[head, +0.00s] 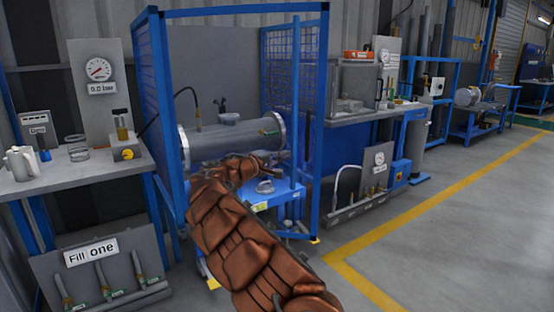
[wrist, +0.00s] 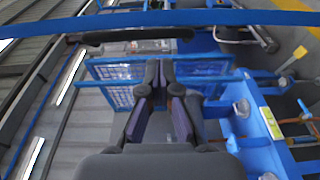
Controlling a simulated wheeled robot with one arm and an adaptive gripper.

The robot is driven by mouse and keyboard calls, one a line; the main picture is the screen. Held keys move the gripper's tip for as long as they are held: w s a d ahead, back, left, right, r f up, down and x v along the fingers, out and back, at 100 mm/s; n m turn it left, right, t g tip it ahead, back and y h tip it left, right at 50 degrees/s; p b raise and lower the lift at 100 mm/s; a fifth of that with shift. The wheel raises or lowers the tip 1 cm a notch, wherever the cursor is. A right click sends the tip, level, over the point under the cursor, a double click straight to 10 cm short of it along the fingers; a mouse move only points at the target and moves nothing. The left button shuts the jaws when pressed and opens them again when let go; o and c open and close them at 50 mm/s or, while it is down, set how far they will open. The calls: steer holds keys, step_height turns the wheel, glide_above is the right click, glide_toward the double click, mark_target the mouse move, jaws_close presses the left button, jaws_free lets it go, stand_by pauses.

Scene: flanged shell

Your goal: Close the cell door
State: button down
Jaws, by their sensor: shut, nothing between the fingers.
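The blue-framed cell stands in the middle of the head view, its front opening clear of any panel. A mesh panel (head: 147,62) stands at its left side and another mesh panel (head: 277,62) at its right; I cannot tell surely which is the cell door. Inside lies a grey flanged shell (head: 225,138) on a blue stand. My copper-coloured arm reaches across the opening at shell height. My gripper (head: 284,155) is small and partly hidden near the right side. In the wrist view my gripper (wrist: 165,72) is shut and empty, with blue mesh (wrist: 112,70) beyond it.
A left bench (head: 75,172) carries a gauge board and small items. A sign panel with hoses (head: 105,275) leans below it. A right bench (head: 375,112) stands close to the cell. The floor (head: 440,225) at right is open, marked with yellow lines.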

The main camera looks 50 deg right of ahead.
mark_target(300, 149)
steer(key=d, duration=0.8)
steer(key=shift+s+d, duration=0.35)
steer(key=shift+d, duration=0.05)
steer(key=shift+w, duration=0.1)
